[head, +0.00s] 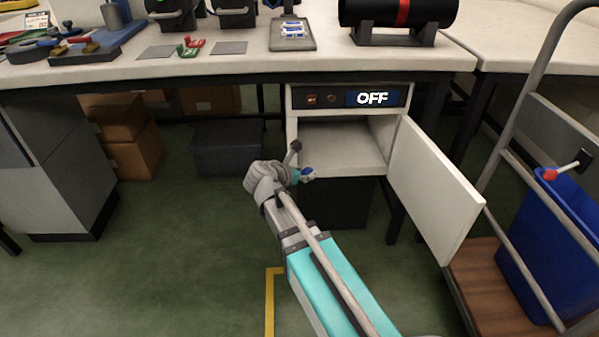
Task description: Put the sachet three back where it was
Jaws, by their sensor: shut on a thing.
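My gripper (299,174) is in front of the open cabinet, near the left side of its opening. A grey tray (293,45) on the bench above holds blue and white sachets (292,29). Their marks are too small to read.
The cabinet (345,140) is open and looks empty inside, with its display reading OFF. Its white door (434,190) swings out to the right. A black cylinder with a red band (403,12) rests on the bench (240,66). A trolley with a blue bin (550,245) stands at right.

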